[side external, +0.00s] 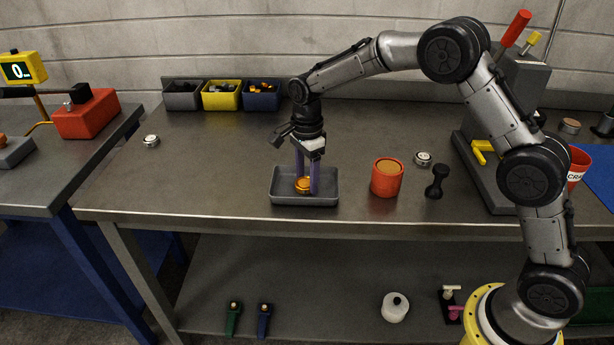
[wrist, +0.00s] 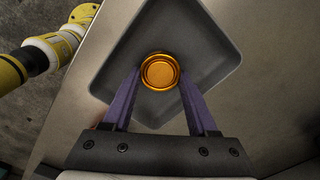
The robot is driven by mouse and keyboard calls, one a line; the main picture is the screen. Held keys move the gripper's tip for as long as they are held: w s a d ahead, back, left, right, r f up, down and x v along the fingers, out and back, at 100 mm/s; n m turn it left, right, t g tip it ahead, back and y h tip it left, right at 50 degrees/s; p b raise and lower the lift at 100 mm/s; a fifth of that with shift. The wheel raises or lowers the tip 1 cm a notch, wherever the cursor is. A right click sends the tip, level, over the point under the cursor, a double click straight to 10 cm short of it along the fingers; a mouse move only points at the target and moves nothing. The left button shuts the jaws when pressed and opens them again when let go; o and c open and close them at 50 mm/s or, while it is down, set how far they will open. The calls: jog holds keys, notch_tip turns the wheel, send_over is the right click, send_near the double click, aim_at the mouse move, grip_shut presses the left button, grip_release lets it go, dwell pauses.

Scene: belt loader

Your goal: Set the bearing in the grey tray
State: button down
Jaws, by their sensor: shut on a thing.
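The grey tray (side external: 333,186) is a shallow rectangular pan near the front edge of the bench. It also shows in the wrist view (wrist: 212,42). The bearing is an orange-gold round piece (side external: 303,185), seen from above in the wrist view (wrist: 160,72). My gripper (side external: 307,182) points straight down with its purple fingers inside the tray outline, one on each side of the bearing. It is shut on the bearing. The bearing is low, within the tray's walls; whether it touches the tray floor I cannot tell.
An orange-red cylinder (side external: 386,180) stands to the right of the tray, with a black dumbbell-shaped part (side external: 437,182) and a small silver disc (side external: 423,158) beyond it. Grey, yellow (side external: 221,97) and blue bins stand at the back. The bench left of the tray is mostly clear.

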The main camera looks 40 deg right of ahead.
aim_at(307, 182)
jog(key=shift+f, duration=0.1)
jog(key=shift+c, duration=0.9)
grip_release()
notch_tip(307, 182, up, 11)
jog(key=s+d+r+n+t, duration=0.1)
jog(key=s+r+n, duration=0.3)
jog(key=s+r, duration=0.3)
jog(key=s+d+f+n+t, duration=0.1)
jog(key=s+n+t, duration=0.1)
jog(key=s+n, duration=0.6)
jog(key=s+d+f+n+t, duration=0.1)
jog(key=s+n, duration=0.6)
jog(key=s, duration=1.1)
jog(key=shift+s+d+f+n+t, duration=0.3)
jog(key=shift+s+d+n+t, duration=0.1)
jog(key=shift+d+t, duration=0.35)
